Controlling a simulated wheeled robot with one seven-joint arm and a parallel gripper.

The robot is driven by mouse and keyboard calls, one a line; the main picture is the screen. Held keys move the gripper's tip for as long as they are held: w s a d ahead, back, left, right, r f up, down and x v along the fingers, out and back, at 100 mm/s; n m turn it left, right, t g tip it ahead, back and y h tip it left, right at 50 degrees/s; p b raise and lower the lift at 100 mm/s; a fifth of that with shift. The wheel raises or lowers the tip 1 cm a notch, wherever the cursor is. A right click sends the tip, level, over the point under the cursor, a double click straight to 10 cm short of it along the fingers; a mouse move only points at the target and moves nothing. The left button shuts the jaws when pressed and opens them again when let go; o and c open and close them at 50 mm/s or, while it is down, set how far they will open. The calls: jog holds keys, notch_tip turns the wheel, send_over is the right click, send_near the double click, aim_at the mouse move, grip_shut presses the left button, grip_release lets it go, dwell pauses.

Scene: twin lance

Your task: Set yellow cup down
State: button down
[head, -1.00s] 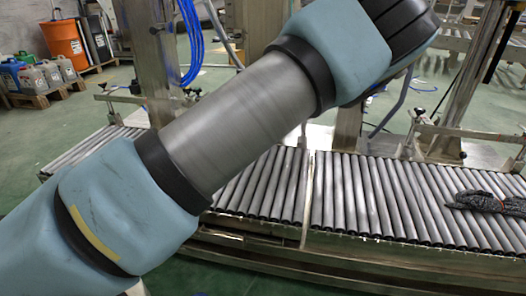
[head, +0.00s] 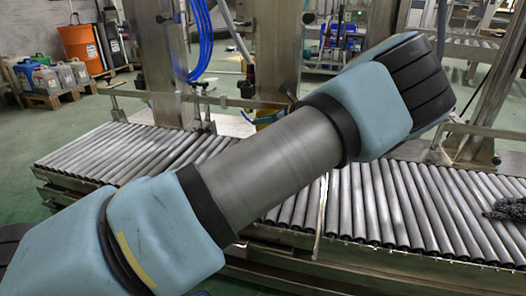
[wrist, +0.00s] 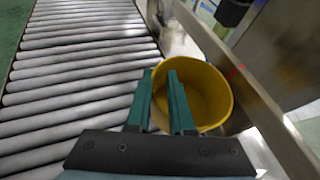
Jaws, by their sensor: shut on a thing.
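The yellow cup (wrist: 210,92) is in the wrist view, its open mouth facing the camera. My gripper (wrist: 162,85) has two teal fingers at the cup's left wall. The left finger is outside the cup and the right finger overlaps its opening, so the wall is pinched between them. The cup is beside a metal rail. In the head view a small yellow part of the cup (head: 267,118) shows above my arm; the rest is hidden. I cannot tell whether the cup's base touches anything.
A roller conveyor (wrist: 75,75) lies left of the cup, with bare rollers. The metal rail (wrist: 240,75) runs along the cup's right side. In the head view, a metal post (head: 283,50) stands behind the arm, and a dark cloth (head: 508,209) lies on the rollers at right.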

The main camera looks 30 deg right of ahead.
notch_tip(320, 180, down, 9)
jog(key=b, duration=0.3)
jog(key=shift+r, duration=0.15)
jog(key=c, duration=0.7)
grip_release()
jog(key=shift+c, duration=0.2)
jog(key=p+v, duration=0.4)
jog(key=v, duration=0.6)
jog(key=shift+s+d+r+p, duration=0.1)
jog(key=shift+s+r+p, duration=0.2)
jog(key=shift+p, duration=0.05)
jog(key=shift+s+d+r, duration=0.15)
jog(key=shift+s+d, duration=0.1)
jog(key=shift+s, duration=0.35)
